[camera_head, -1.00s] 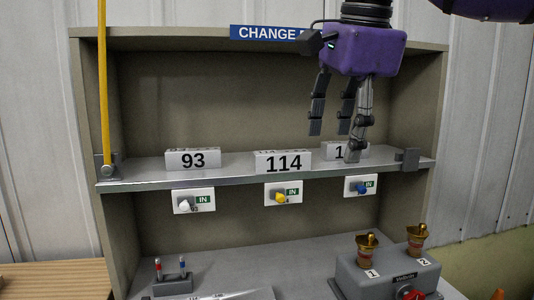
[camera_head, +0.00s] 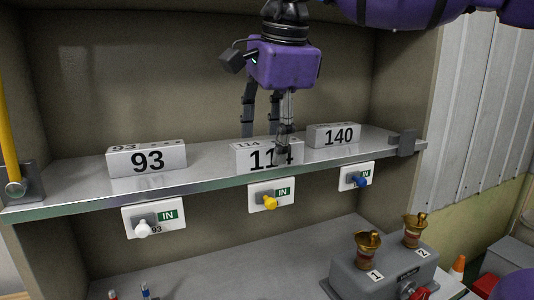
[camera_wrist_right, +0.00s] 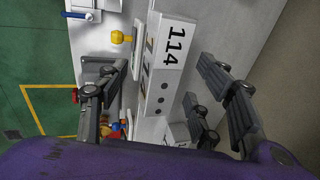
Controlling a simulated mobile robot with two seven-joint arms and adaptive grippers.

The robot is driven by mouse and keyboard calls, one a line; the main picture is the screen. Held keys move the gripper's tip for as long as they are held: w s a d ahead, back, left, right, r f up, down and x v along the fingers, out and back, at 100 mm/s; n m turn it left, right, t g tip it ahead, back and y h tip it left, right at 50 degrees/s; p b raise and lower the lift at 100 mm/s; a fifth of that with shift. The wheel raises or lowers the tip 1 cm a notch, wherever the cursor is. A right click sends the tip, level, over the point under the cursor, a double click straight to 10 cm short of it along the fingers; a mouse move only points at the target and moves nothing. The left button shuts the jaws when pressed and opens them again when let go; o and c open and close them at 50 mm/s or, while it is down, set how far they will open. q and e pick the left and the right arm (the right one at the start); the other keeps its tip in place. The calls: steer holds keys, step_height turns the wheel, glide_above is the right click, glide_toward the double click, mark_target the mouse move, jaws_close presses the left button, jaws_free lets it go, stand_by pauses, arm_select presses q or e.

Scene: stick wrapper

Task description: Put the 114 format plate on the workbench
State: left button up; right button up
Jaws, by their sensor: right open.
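The 114 format plate (camera_head: 248,159) is a white block with black numerals, standing on the shelf (camera_head: 215,164) between the 93 and 140 plates. My right gripper (camera_head: 267,148) is open and points down over it, with one finger in front of its last digit. In the right wrist view, the 114 plate (camera_wrist_right: 166,62) lies between the open fingers of my right gripper (camera_wrist_right: 150,98). I cannot tell whether any finger touches it. The workbench (camera_head: 225,267) is the grey surface below the shelf. My left gripper is not in view.
The 93 plate (camera_head: 147,159) stands to the left and the 140 plate (camera_head: 334,136) to the right. White, yellow (camera_head: 270,202) and blue knobs stick out below the shelf edge. A grey box (camera_head: 385,272) with two brass fittings stands on the workbench at right. Its middle looks clear.

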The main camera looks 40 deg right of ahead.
steer(key=shift+x, duration=1.05)
jaws_close()
